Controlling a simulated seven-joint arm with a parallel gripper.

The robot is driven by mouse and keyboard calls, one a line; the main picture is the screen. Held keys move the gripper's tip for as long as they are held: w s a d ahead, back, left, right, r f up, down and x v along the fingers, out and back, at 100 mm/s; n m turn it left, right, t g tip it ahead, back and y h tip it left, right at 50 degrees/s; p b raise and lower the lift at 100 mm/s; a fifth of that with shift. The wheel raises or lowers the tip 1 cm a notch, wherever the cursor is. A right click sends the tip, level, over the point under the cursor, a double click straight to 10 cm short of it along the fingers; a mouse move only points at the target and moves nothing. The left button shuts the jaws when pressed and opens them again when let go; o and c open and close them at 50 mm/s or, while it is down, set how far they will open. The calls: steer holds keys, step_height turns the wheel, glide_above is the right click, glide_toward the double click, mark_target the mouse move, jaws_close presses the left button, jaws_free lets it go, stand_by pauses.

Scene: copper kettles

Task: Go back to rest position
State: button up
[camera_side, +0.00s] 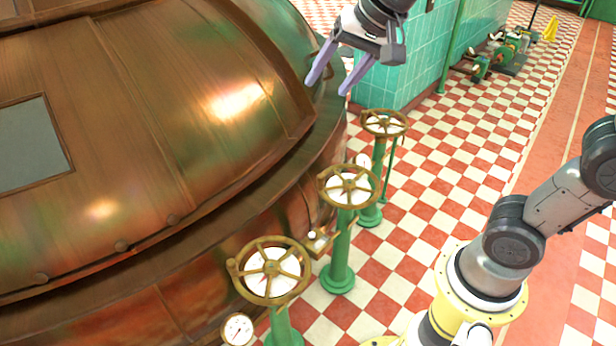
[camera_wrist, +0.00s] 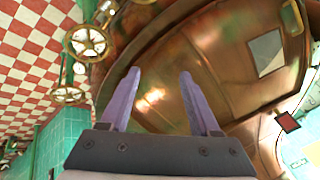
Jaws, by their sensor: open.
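My gripper (camera_side: 333,76) is open and empty, with two purple fingers apart, at the top middle of the side view. In that view it appears beside the right edge of the large copper kettle (camera_side: 150,110), above the farthest handwheel. In the wrist view my gripper (camera_wrist: 158,78) has the copper kettle (camera_wrist: 205,55) beyond its fingers, and nothing lies between the fingertips.
Three brass handwheels on green posts stand in a row along the kettle: near (camera_side: 270,287), middle (camera_side: 348,197) and far (camera_side: 384,132). A gauge (camera_side: 237,329) sits by the near one. A teal tiled wall (camera_side: 412,68) stands behind.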

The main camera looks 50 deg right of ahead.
steer(key=s+d+f+n, duration=0.1)
steer(key=s+f+n, duration=0.3)
steer(key=s, duration=0.5)
steer(key=s+d+f+n, duration=0.2)
steer(key=s+f+n, duration=0.2)
steer(key=s, duration=0.5)
steer(key=shift+s+d+n+h, duration=0.2)
steer(key=shift+n+h, duration=0.1)
steer(key=shift+n, duration=0.1)
